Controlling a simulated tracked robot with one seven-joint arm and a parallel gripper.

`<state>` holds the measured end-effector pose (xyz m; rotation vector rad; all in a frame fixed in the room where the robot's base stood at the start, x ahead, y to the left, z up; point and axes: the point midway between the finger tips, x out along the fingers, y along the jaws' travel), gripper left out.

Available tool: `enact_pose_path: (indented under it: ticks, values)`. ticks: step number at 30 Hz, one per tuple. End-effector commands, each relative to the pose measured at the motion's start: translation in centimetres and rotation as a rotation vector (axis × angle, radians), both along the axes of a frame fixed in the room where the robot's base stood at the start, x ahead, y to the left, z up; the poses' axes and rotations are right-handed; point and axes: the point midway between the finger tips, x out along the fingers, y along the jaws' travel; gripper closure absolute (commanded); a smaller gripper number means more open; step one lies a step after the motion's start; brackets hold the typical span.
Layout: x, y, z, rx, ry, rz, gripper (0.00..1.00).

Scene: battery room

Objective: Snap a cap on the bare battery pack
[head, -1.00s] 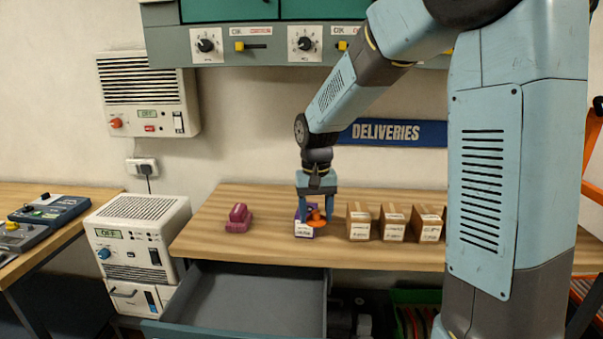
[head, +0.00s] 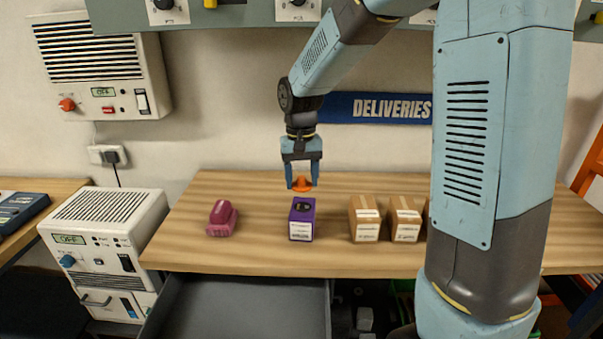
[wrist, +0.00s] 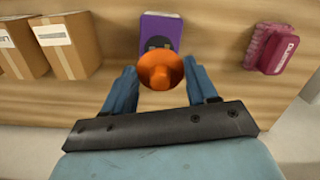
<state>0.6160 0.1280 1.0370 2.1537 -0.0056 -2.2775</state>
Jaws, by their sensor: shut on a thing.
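The orange cap (head: 302,185) is held between the fingers of my gripper (head: 301,180), which is shut on it above the bench. In the wrist view the cap (wrist: 160,71) sits between the blue fingertips. The purple battery pack (head: 301,220) stands upright on the bench below the gripper, a little nearer the camera. Its dark terminals show bare on top, and its front has a white label. The pack (wrist: 161,30) also shows just beyond the cap in the wrist view, partly hidden by it. The cap and the pack are apart in the head view.
A maroon object (head: 222,218) lies left of the pack. Brown cardboard boxes (head: 365,220) stand to the right. The wooden bench (head: 265,255) is clear between them. An open grey drawer (head: 240,305) sits below the bench's front edge.

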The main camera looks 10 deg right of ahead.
Motion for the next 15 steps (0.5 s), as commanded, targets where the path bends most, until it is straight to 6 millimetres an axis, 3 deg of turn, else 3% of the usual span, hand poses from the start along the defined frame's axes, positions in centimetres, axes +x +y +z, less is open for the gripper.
enact_pose_path:
  ticks: [15]
  values:
    - [0.1,-0.5,-4.1,-0.001,0.003,-0.009,0.71]
